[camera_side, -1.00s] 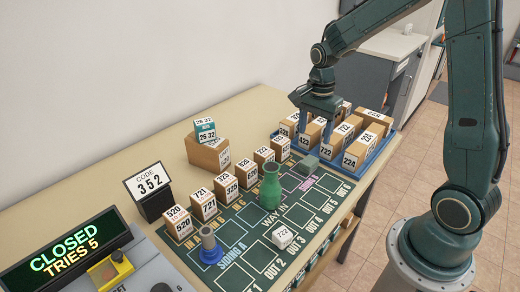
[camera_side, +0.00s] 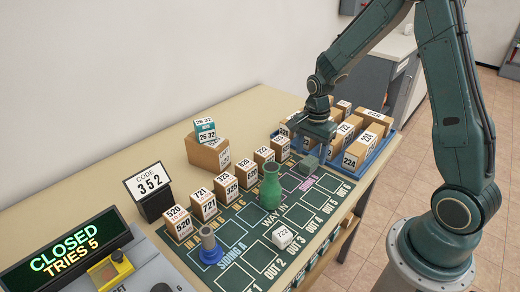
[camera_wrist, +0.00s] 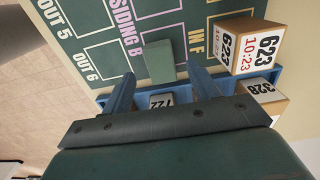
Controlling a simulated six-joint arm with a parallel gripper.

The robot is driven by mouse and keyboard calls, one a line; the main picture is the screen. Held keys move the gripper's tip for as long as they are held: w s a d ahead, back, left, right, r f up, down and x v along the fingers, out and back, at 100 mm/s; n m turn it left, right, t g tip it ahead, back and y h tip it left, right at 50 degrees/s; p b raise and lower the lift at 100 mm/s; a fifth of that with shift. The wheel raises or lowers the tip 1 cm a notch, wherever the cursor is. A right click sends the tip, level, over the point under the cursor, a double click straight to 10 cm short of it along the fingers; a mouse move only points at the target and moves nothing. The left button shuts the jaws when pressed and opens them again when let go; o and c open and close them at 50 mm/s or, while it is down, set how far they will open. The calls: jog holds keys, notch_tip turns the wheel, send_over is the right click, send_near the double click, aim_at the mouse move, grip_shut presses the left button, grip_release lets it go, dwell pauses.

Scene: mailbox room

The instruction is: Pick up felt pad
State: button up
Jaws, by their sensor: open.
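The felt pad is a small green block (camera_side: 308,165) lying on the dark green board near the Siding B outline, close to the tray's edge. In the wrist view the pad (camera_wrist: 159,61) lies just beyond my fingertips, roughly centred between them. My gripper (camera_side: 314,150) is open and empty, low over the board end beside the pad. The wrist view shows its two fingers (camera_wrist: 162,80) spread apart with a gap between them.
A blue tray (camera_side: 374,164) of several numbered boxes stands close behind my gripper. Several numbered boxes line the board, including box 623 (camera_wrist: 244,46).

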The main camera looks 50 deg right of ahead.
aim_at(310, 161)
jog(key=shift+f, duration=1.7)
jog(key=shift+c, duration=0.2)
jog(key=c, duration=1)
